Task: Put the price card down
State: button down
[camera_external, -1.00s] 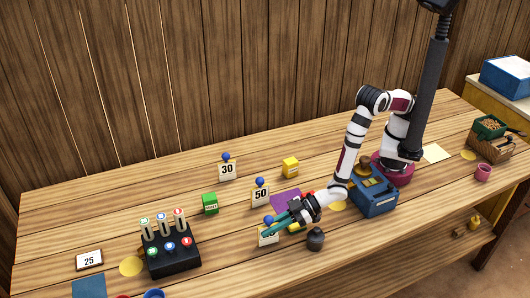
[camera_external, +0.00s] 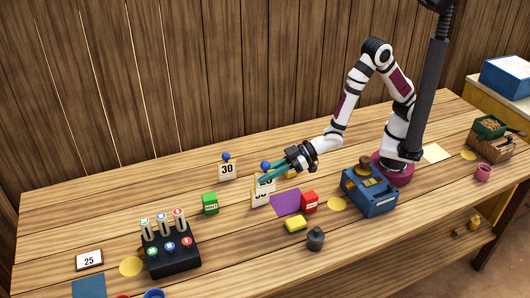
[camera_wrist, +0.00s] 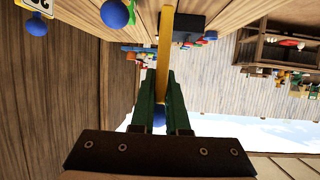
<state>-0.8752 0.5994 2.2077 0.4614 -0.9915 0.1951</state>
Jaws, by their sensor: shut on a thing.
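My gripper (camera_external: 266,177) has green fingers shut on a white price card (camera_external: 265,185) with a blue ball on top. The held card is in the air, and its number cannot be read. Behind or below it stands the "50" card (camera_external: 261,200), partly covered by the held one. In the wrist view the held card shows edge-on as a yellowish strip (camera_wrist: 165,50) between the fingers (camera_wrist: 160,85), with its blue ball (camera_wrist: 159,116) near the palm. The "30" card (camera_external: 227,170) stands upright to the left, with a blue ball on top.
A green box (camera_external: 210,204), a purple sheet (camera_external: 287,202), a red box (camera_external: 309,201), a yellow block (camera_external: 296,223) and a dark weight (camera_external: 316,239) are nearby. A black holder (camera_external: 172,255) and a "25" card (camera_external: 89,261) are at left. The blue scale (camera_external: 370,192) stands at right.

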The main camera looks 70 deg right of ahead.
aim_at(265, 161)
jog(key=shift+w+d+r, duration=0.1)
jog(key=shift+d+r, duration=0.05)
jog(key=shift+d, duration=0.05)
notch_tip(265, 161, up, 5)
jog(key=shift+f, duration=0.1)
jog(key=w+d+r+m+t+h, duration=0.1)
jog(key=w+d+r+m+h, duration=0.1)
jog(key=w+d, duration=1.1)
jog(key=w+d+f+m+t+h, duration=0.1)
jog(key=w+d, duration=0.4)
jog(key=d, duration=0.6)
jog(key=w+d+f+m+h, duration=0.1)
jog(key=w+d, duration=0.3)
jog(key=d, duration=0.7)
jog(key=shift+w+a+f, duration=0.65)
jog(key=shift+a+f, duration=1.3)
jog(key=shift+f, duration=0.65)
jog(key=shift+w+a+f, duration=0.65)
jog(key=shift+a+f, duration=1.25)
jog(key=shift+f, duration=0.7)
jog(key=shift+w+a+f, duration=0.65)
jog(key=shift+a+f, duration=1.3)
jog(key=shift+f, duration=0.65)
